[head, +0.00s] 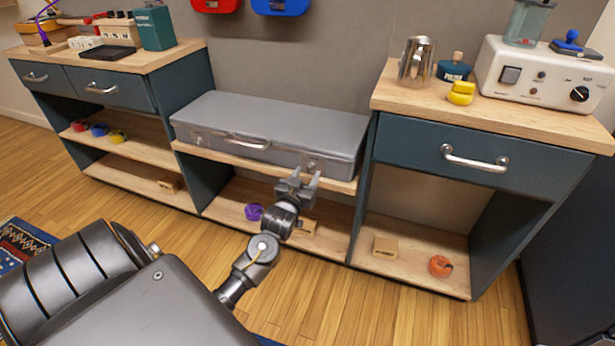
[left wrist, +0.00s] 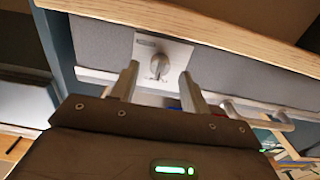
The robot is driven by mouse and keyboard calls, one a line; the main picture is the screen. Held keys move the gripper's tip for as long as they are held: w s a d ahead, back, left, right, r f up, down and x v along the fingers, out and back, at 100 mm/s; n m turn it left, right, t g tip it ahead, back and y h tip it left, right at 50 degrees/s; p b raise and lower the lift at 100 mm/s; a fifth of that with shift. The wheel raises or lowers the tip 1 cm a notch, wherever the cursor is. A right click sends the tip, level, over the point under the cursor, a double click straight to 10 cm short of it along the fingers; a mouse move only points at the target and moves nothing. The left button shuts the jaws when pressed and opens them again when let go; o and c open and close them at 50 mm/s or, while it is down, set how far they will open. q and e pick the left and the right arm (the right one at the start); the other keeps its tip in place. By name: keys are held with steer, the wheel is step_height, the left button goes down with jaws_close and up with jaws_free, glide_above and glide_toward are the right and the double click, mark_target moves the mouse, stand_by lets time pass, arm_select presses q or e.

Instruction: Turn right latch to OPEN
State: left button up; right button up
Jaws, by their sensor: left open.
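A closed grey case (head: 270,125) lies on the middle wooden shelf in the head view. Its right latch (head: 313,165) is on the front face near the right end. In the left wrist view the latch is a metal knob (left wrist: 160,66) on a pale square plate (left wrist: 177,51). My left gripper (head: 306,177) is open and empty in front of the latch. Its two fingers show on either side of the knob in the wrist view, and I cannot tell whether they touch it. The plate's small label is unreadable. My right gripper is not in view.
The case handle (head: 247,142) and left latch (head: 198,139) are left of my gripper. The shelf edge (head: 260,170) runs just below the case. A drawer cabinet (head: 430,135) stands at the right. A purple object (head: 254,212) lies on the lower shelf.

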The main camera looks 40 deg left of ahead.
arm_select(q)
steer(key=shift+w+a, duration=0.2)
steer(key=shift+w, duration=0.5)
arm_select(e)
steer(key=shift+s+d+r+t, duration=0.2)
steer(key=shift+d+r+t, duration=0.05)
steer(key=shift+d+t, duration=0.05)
